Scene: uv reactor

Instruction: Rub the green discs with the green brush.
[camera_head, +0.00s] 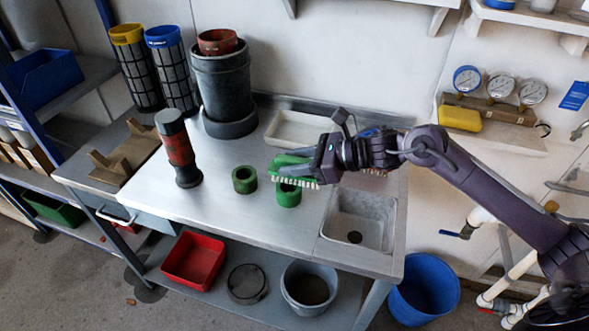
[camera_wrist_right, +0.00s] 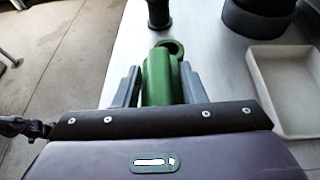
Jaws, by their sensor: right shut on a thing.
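My right gripper (camera_head: 308,171) is shut on the green brush (camera_head: 290,161), its white bristles facing down. In the right wrist view, the brush (camera_wrist_right: 157,78) sits between the two grey fingers. One green disc (camera_head: 244,180), a thick ring with a dark hole, stands on the steel bench. The other green disc (camera_head: 288,194) stands just right of it, directly below the brush, and the brush partly hides it. I cannot tell whether the bristles touch it. A green ring (camera_wrist_right: 172,46) shows past the brush in the wrist view. My left gripper is not in view.
A red and black cylinder (camera_head: 178,150) stands left of the discs on the bench (camera_head: 225,215). A white tray (camera_head: 291,142) lies behind the brush, and a sink (camera_head: 361,219) is to the right. A large grey pot (camera_head: 224,88) stands at the back.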

